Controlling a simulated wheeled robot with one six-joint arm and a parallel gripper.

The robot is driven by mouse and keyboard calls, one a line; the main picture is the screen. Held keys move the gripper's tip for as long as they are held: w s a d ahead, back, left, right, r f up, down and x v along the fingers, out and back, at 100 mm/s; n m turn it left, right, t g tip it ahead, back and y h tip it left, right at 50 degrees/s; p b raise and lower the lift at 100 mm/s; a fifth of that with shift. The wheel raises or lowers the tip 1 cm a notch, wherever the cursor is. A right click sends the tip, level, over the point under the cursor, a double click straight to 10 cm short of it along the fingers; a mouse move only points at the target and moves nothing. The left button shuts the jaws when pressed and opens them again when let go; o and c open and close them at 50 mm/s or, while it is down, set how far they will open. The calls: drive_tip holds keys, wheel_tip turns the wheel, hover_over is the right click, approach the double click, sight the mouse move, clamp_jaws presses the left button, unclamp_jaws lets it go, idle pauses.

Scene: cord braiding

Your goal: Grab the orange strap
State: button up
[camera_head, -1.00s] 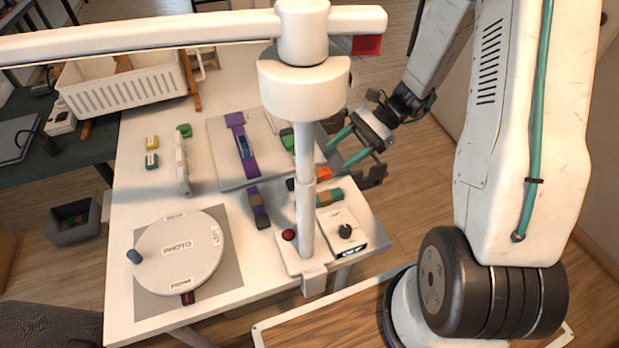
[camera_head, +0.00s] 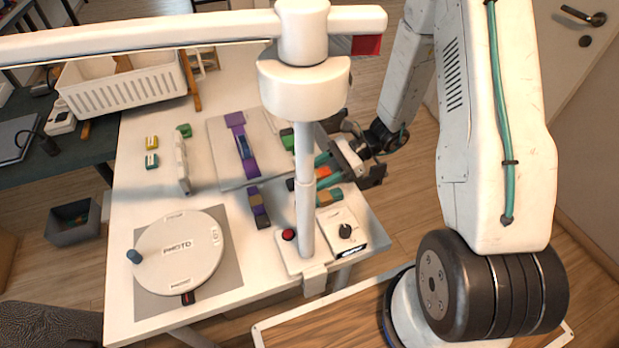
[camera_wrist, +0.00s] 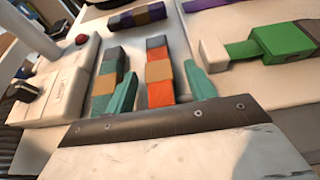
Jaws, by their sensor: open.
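The orange strap (camera_wrist: 157,48) lies on the white table in the wrist view, with orange ends and a tan band around its middle. In the head view its orange part (camera_head: 323,172) shows just right of the white post. My gripper (camera_wrist: 161,90) is open, with a teal finger on each side of the orange strap. In the head view my gripper (camera_head: 326,170) is partly hidden behind the post.
A teal strap with a tan band (camera_wrist: 106,80) lies close on the left. A green strap (camera_wrist: 270,42) lies to the right. A purple strap (camera_wrist: 136,17) lies beyond. The white post (camera_head: 305,190) and a control box (camera_head: 341,228) stand near my gripper.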

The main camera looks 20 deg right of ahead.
drive_tip(key=shift+c, duration=0.3)
drive_tip(key=c, duration=1)
drive_tip(key=shift+r, duration=0.1)
